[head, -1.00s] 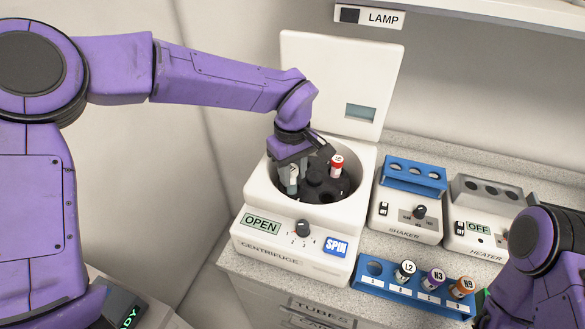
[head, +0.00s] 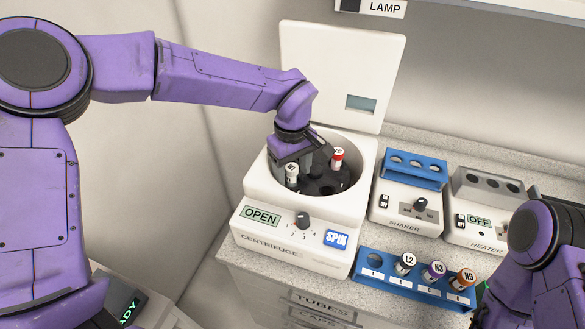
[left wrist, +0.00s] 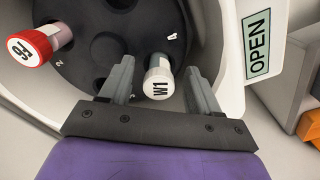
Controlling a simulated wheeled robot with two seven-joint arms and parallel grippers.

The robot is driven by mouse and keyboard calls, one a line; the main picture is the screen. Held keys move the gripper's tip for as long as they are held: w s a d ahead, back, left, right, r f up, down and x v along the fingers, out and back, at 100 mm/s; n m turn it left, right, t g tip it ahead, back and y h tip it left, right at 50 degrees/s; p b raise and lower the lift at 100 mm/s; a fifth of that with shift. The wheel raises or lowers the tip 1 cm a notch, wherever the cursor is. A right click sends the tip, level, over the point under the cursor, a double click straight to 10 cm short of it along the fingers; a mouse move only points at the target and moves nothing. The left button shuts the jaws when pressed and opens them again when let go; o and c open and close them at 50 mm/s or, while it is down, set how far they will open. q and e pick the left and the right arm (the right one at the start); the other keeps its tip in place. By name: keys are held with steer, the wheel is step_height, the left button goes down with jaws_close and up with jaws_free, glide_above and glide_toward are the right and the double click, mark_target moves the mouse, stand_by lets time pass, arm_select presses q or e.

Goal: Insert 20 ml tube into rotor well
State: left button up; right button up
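The white-capped tube marked W1 (head: 291,173) stands in the rotor (head: 322,187) of the open centrifuge, at its near left side. In the left wrist view the W1 tube (left wrist: 159,77) is beside the mark 4, between the fingers of my left gripper (left wrist: 161,88). A gap shows on each side of its cap, so the gripper is open around it. My left gripper (head: 304,162) also shows in the head view, low over the bowl. A red-capped tube (head: 337,158) stands in another well; it also shows in the left wrist view (left wrist: 38,45). My right gripper is out of sight.
The centrifuge (head: 290,240) has its lid (head: 340,75) raised behind the bowl. The shaker (head: 405,215) and heater (head: 478,232) stand to the right.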

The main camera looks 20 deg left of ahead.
arm_select(q)
step_height(320, 180, up, 11)
steer(key=b, duration=0.1)
steer(key=shift+f, duration=0.2)
stand_by(0.5)
